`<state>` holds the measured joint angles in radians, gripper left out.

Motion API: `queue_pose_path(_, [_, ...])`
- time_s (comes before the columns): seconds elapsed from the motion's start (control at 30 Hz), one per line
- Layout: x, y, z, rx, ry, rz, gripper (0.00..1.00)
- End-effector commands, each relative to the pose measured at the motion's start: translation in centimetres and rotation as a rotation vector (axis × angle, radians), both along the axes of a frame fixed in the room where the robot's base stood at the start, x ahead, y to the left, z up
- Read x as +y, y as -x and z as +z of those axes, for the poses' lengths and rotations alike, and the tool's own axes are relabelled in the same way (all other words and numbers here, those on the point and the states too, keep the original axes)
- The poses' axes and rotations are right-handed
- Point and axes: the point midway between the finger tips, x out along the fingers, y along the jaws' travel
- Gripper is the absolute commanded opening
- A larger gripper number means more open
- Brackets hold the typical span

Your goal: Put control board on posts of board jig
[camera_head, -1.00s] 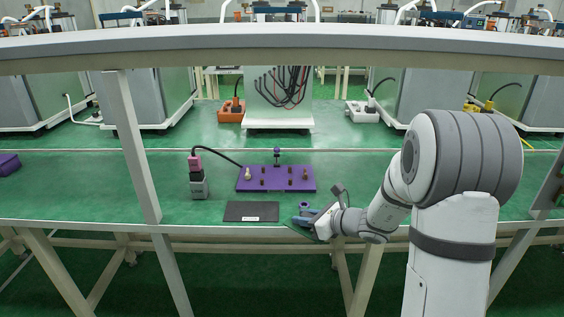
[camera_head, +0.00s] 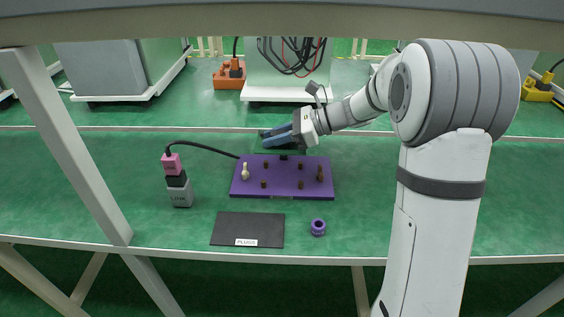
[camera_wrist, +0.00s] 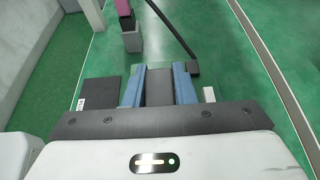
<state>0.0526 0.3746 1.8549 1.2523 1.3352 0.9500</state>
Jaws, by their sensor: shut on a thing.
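The board jig (camera_head: 285,188) is a purple plate on the green bench, with several short dark posts and a pale peg near its left end. My gripper (camera_head: 278,137) is above and behind the jig's back edge, with blue fingers. It is shut on the control board (camera_head: 264,132), a thin dark green piece mostly hidden by the fingers and clear of the posts. In the wrist view my gripper's fingers (camera_wrist: 158,88) show. The board's outline there is hard to tell from the green bench, and the jig's purple plate does not show.
A black mat labelled PLUGS (camera_head: 245,226) and a purple ring (camera_head: 318,228) lie in front. Bench right of the jig is clear.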

Motion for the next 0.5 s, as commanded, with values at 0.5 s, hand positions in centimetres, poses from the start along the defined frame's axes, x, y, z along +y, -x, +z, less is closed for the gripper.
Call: queue_pose_path(0.5, [0.1,0.1,-6.3,0.001,-0.001,0.009,0.00])
